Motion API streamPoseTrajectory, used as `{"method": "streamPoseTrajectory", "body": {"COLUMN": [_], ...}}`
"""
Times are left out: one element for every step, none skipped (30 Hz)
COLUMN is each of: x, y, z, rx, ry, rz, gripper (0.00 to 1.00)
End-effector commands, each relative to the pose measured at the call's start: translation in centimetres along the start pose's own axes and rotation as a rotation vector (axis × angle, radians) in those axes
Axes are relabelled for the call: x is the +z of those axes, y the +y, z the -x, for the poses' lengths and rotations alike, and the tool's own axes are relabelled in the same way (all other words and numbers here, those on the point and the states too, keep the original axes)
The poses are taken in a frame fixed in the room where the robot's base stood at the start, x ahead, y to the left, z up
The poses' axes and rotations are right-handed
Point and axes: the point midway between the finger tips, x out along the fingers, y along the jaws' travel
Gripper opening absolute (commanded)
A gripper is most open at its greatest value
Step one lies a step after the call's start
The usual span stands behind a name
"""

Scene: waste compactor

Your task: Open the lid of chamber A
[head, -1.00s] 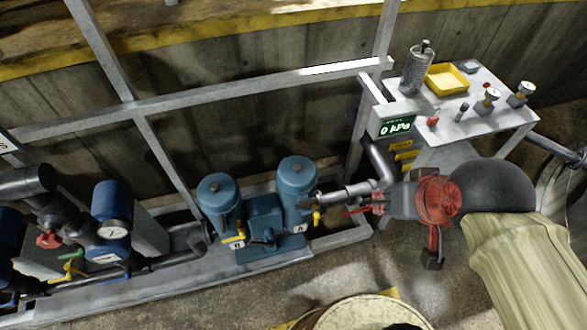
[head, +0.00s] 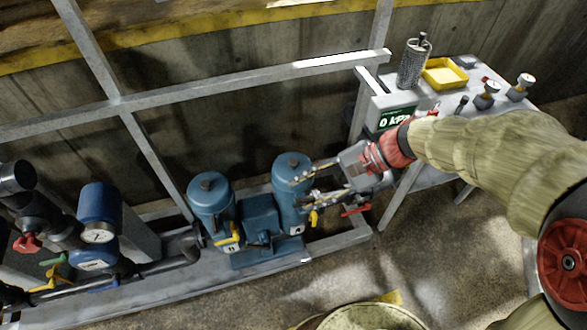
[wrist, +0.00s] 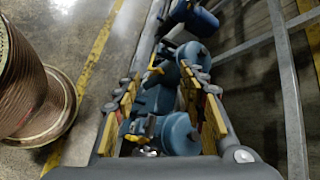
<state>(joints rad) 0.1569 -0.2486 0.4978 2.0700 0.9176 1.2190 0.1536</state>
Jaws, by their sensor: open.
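Two blue capped cylinders stand on one blue body in the head view, a left cylinder (head: 210,205) and a right cylinder (head: 291,200). Each has a knob on its round lid and a small label I cannot read, so I cannot tell which is chamber A. Both lids look shut. My gripper (head: 303,185) is open, its fingers at the right cylinder's upper right side; contact is unclear. In the wrist view the open fingers (wrist: 166,92) frame the nearer cylinder (wrist: 180,134), and the other cylinder (wrist: 192,53) lies beyond. Yellow handles (head: 314,217) sit low beside the cylinders.
A grey frame rail (head: 240,77) runs behind the cylinders. A table at right holds a yellow tray (head: 444,74), gauges and a mesh canister (head: 413,63). A large drum (head: 365,318) stands in front.

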Motion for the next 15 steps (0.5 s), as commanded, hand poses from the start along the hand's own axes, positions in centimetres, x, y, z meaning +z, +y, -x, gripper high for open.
{"method": "streamPoseTrajectory", "body": {"x": [-2.3, -3.4, -4.9, -6.2, -7.5, -9.4, -10.9, -12.4, -14.3, -15.7, -17.0, -18.6, -19.6, -20.6, -21.6], "y": [-0.3, -0.9, -1.7, -2.2, -2.6, -3.1, -3.4, -3.6, -3.8, -3.8, -3.8, -3.7, -3.6, -3.5, -3.4], "z": [-1.9, -2.7, -3.6, -4.2, -4.8, -5.5, -5.9, -6.3, -6.8, -7.0, -7.3, -7.5, -7.6, -7.7, -7.7], "rx": [-0.061, -0.104, -0.163, -0.208, -0.254, -0.316, -0.363, -0.407, -0.465, -0.507, -0.544, -0.591, -0.623, -0.650, -0.681], "ry": [-0.068, -0.106, -0.155, -0.193, -0.227, -0.270, -0.302, -0.329, -0.363, -0.385, -0.405, -0.427, -0.441, -0.452, -0.465], "rz": [-0.106, -0.165, -0.243, -0.303, -0.361, -0.435, -0.490, -0.541, -0.603, -0.648, -0.687, -0.732, -0.761, -0.787, -0.814], "gripper": [0.41, 0.41, 0.41, 0.41, 0.41, 0.41, 0.41, 0.41, 0.41, 0.41, 0.41, 0.41, 0.41, 0.41, 0.41]}}
